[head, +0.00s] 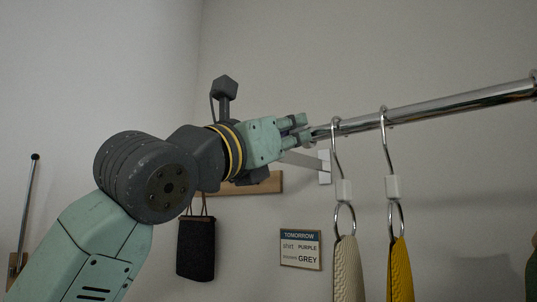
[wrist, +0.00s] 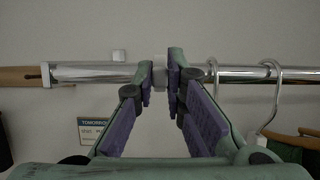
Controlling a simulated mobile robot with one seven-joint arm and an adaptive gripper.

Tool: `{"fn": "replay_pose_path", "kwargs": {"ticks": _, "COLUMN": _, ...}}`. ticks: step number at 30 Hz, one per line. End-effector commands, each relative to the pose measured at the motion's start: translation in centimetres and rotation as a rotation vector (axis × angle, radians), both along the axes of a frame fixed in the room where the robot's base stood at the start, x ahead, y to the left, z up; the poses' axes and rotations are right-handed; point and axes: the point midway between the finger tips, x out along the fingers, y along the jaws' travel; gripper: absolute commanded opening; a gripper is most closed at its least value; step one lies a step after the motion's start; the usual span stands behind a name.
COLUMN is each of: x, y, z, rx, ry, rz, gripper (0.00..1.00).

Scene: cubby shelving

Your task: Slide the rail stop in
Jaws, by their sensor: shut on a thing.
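A chrome rail (head: 440,113) slopes up to the right in the head view and runs level across the wrist view (wrist: 98,72). My gripper (head: 305,130) is at the rail's left part in the head view. In the wrist view my purple-padded fingers (wrist: 161,82) are closed on either side of a small pale collar, the rail stop (wrist: 160,70). The stop appears to be around the rail, but the fingers cover its sides. In the head view my gripper hides the stop.
Two metal hooks (head: 335,155) (head: 384,150) hang on the rail to the right of my gripper, holding a beige cloth (head: 347,270) and a yellow cloth (head: 401,270). A dark bag (head: 196,249) and a sign (head: 300,249) hang on the wall.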

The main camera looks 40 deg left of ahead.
Motion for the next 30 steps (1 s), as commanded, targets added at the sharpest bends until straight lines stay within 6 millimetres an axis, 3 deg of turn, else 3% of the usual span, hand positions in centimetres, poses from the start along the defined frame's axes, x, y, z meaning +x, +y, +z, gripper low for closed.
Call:
{"fn": "replay_pose_path", "kwargs": {"ticks": 11, "x": 0.0, "y": -0.8, "z": 0.04, "rx": 0.005, "ry": 0.002, "rz": -0.008, "gripper": 0.0}}
{"fn": "replay_pose_path", "kwargs": {"ticks": 12, "x": 0.0, "y": -0.81, "z": 0.03, "rx": 0.005, "ry": 0.003, "rz": -0.009, "gripper": 0.12}}
{"fn": "replay_pose_path", "kwargs": {"ticks": 21, "x": 0.01, "y": -0.63, "z": 0.07, "rx": 0.004, "ry": 0.001, "rz": -0.006, "gripper": 0.32}}
{"fn": "replay_pose_path", "kwargs": {"ticks": 30, "x": -0.11, "y": -0.43, "z": 0.04, "rx": 0.002, "ry": 0.001, "rz": -0.004, "gripper": 0.32}}
